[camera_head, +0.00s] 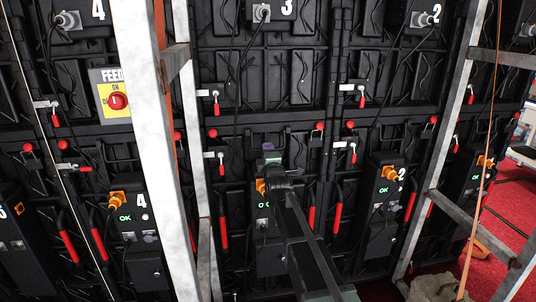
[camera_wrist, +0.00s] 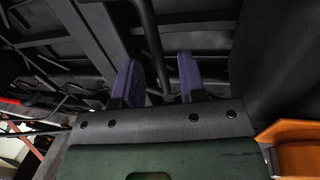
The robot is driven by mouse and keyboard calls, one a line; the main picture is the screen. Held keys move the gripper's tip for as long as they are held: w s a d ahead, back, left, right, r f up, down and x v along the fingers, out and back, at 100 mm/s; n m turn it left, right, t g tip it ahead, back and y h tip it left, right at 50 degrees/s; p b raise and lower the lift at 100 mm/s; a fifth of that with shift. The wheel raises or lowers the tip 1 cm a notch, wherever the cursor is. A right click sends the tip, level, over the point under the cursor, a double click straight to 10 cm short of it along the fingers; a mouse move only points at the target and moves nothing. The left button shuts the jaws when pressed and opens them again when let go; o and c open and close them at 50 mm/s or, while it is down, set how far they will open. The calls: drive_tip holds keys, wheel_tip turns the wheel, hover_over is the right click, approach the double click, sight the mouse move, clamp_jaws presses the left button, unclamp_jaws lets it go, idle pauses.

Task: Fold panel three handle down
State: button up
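The lower panel three control box (camera_head: 268,262) stands in the middle of the wall, with a green OK display and an orange connector (camera_head: 260,187). My arm covers part of it. My gripper (camera_head: 270,152) is just above the box, in front of the black panel. In the wrist view, the two purple fingers of my gripper (camera_wrist: 159,80) are apart. A dark curved bar (camera_wrist: 150,35) passes behind or between them; I cannot tell whether it touches them or is the handle. Red-gripped handles (camera_head: 223,232) hang either side of the box.
A pale metal post (camera_head: 150,120) stands at left and another (camera_head: 449,135) at right. Small red-tipped latches (camera_head: 216,105) line the panel seams. An orange connector shows at lower right in the wrist view (camera_wrist: 295,150). Cables hang nearby. Red carpet (camera_head: 500,215) is at right.

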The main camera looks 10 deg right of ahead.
drive_tip(key=shift+s, duration=0.1)
drive_tip(key=b+v, duration=0.2)
drive_tip(key=v, duration=0.8)
drive_tip(key=shift+s, duration=0.3)
